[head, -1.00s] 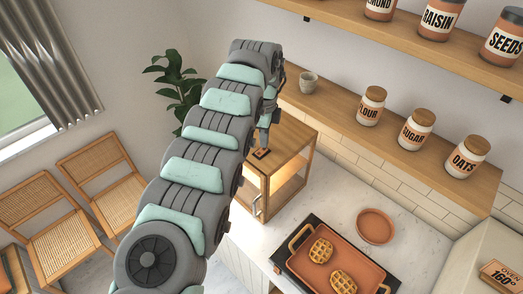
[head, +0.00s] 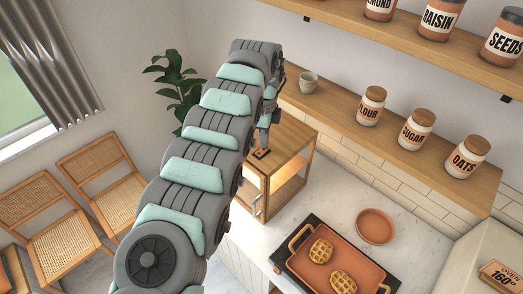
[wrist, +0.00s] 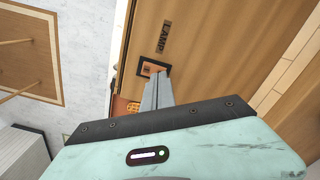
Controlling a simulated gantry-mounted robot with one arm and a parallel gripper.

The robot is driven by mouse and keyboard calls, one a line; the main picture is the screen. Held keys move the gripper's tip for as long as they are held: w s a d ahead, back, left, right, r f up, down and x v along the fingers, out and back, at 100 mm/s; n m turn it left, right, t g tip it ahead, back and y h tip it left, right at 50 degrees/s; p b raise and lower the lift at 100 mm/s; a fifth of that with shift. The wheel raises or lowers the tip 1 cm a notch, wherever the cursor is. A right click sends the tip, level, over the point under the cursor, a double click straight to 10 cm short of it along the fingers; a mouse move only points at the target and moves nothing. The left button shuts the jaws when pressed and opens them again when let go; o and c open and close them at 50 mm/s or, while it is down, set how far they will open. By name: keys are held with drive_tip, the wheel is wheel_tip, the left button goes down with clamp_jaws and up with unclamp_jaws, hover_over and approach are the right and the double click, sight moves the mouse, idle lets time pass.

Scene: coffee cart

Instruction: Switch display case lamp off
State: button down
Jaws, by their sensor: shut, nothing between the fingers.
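The display case (head: 292,150) is a wooden box with glass sides on the counter, right of my arm. Its lamp switch (head: 262,153) is a small dark and orange plate on the top. In the wrist view the switch (wrist: 150,68) lies beside the printed label LAMP (wrist: 165,36). My gripper (head: 265,142) points down just over the switch. In the wrist view my gripper (wrist: 160,82) is shut and empty, its tips at the switch's edge and covering part of it. Whether they touch it I cannot tell.
A tray with waffles (head: 300,268) and a terracotta plate (head: 375,226) are on the counter right of the case. A shelf behind holds a small cup (head: 309,82) and labelled jars (head: 372,105). Chairs (head: 100,178) stand at left.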

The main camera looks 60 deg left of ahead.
drive_tip(key=shift+f+b, duration=0.45)
drive_tip(key=shift+f, duration=0.55)
idle(0.6)
drive_tip(key=shift+r, duration=3.5)
